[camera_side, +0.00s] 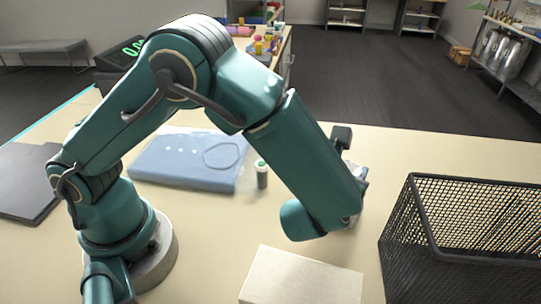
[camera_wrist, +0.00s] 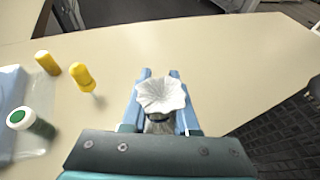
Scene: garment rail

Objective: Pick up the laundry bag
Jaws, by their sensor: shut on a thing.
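The laundry bag (camera_wrist: 160,94) shows in the wrist view as a white, ruffled top gathered at a dark tie, with a little greyish body below it. My gripper (camera_wrist: 160,80) has its blue fingers on both sides of the gathered neck and is shut on it. In the side view my forearm and wrist hide nearly all of the bag and the fingers. I cannot tell whether the bag touches the table.
A black mesh basket (camera_side: 470,230) stands at the right, and a pale box (camera_side: 300,278) at the front. Two yellow-topped items (camera_wrist: 84,77) stand near the bottle. The far right tabletop is clear.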

